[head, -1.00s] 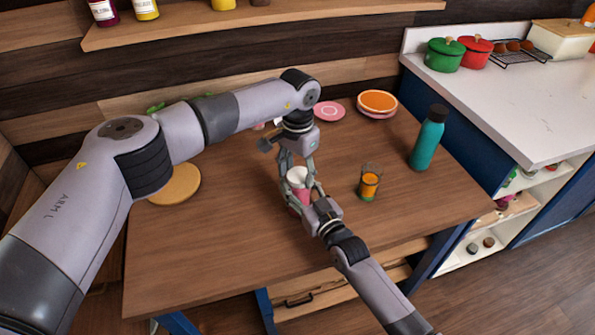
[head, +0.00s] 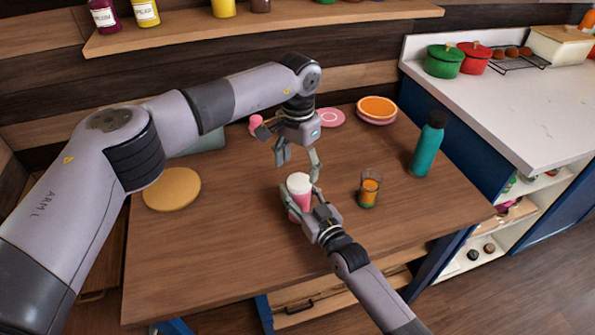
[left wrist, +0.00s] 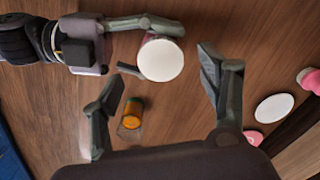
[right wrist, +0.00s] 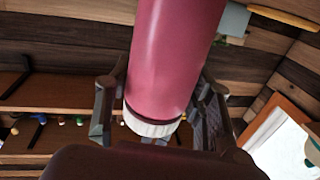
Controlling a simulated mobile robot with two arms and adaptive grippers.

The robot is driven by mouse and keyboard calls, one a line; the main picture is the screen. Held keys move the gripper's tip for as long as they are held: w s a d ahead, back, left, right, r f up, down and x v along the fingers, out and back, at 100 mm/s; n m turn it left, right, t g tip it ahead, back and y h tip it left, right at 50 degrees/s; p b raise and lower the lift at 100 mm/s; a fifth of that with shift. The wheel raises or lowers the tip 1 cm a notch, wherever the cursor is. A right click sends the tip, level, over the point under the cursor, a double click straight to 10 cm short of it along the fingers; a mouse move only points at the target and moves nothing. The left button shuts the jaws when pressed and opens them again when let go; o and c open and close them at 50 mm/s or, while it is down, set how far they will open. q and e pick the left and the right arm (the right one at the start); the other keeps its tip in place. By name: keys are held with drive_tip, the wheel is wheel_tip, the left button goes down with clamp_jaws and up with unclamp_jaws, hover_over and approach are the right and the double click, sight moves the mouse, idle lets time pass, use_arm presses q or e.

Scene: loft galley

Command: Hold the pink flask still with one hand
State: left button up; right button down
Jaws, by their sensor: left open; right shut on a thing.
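The pink flask (head: 300,203) with a white lid (head: 298,182) stands upright on the wooden table. My right gripper (head: 305,199) is shut on the flask's side from the front right. In the right wrist view the flask (right wrist: 176,55) fills the space between the fingers. My left gripper (head: 298,162) is open and empty just above the lid, pointing down. In the left wrist view the round white lid (left wrist: 161,60) shows between and beyond the spread fingers, apart from them.
A round wooden board (head: 172,190) lies at left. Pink and orange plates (head: 377,107) lie at the back. The front of the table is clear.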

use_arm(q)
drive_tip(key=shift+c, duration=0.4)
drive_tip(key=n, duration=0.4)
drive_tip(key=shift+d+r+n, duration=0.1)
drive_tip(key=shift+n, duration=0.2)
drive_tip(key=n, duration=0.5)
drive_tip(key=shift+d+r, duration=0.1)
drive_tip(key=shift+r, duration=0.15)
drive_tip(key=n, duration=0.6)
drive_tip(key=shift+w+r, duration=0.1)
drive_tip(key=shift+r, duration=0.1)
drive_tip(key=n, duration=0.5)
drive_tip(key=shift+d+r, duration=0.1)
drive_tip(key=shift+r, duration=0.15)
drive_tip(key=n, duration=0.6)
drive_tip(key=shift+r, duration=0.2)
drive_tip(key=n, duration=0.5)
drive_tip(key=shift+w+r+n, duration=0.1)
drive_tip(key=shift+r+n, duration=0.1)
drive_tip(key=shift+n, duration=0.1)
drive_tip(key=n, duration=0.5)
drive_tip(key=shift+r+n, duration=0.15)
drive_tip(key=shift+n, duration=0.15)
drive_tip(key=n, duration=0.5)
drive_tip(key=shift+r+n, duration=0.15)
drive_tip(key=shift+n, duration=0.15)
